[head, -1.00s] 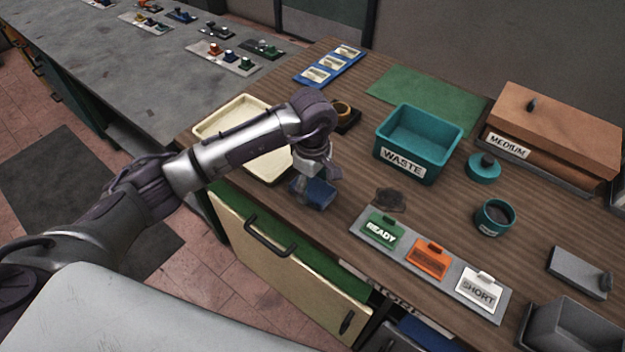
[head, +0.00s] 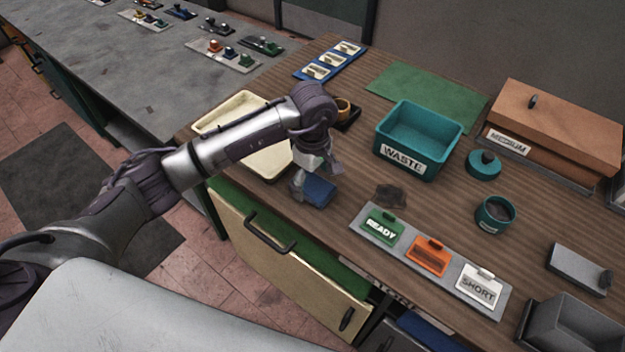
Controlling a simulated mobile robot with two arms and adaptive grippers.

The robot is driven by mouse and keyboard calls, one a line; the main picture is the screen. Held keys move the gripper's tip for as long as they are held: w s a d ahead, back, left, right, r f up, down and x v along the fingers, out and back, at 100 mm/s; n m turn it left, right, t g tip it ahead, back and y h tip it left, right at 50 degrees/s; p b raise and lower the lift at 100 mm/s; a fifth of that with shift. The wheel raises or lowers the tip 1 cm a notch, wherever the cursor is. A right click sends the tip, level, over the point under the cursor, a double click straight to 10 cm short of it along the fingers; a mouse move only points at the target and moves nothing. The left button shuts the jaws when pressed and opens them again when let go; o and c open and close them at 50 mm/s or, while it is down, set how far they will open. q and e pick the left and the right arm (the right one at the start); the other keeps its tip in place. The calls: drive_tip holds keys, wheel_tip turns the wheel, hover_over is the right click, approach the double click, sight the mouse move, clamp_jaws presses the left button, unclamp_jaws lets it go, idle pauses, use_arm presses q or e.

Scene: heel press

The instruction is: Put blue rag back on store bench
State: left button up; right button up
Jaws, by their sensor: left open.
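The blue rag (head: 319,192) shows as a small dark blue block shape at the front edge of the wooden bench (head: 345,165), right at my left gripper. My left gripper (head: 304,186) points down at the rag's left side, and its jaws are open. The arm hides part of the gripper, and I cannot tell whether the fingers touch the rag. My right gripper is not in view.
A cream tray (head: 268,168) lies behind my left arm. A teal WASTE bin (head: 412,148), a dark stain (head: 390,195) and a grey strip with READY, orange and SHORT tags (head: 408,243) lie to the right. A drawer (head: 290,262) below stands partly open.

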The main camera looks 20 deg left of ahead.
sight(312, 183)
use_arm(q)
wheel_tip(312, 183, up, 11)
drive_tip(key=b, duration=0.3)
drive_tip(key=shift+r, duration=0.2)
drive_tip(key=shift+a, duration=0.1)
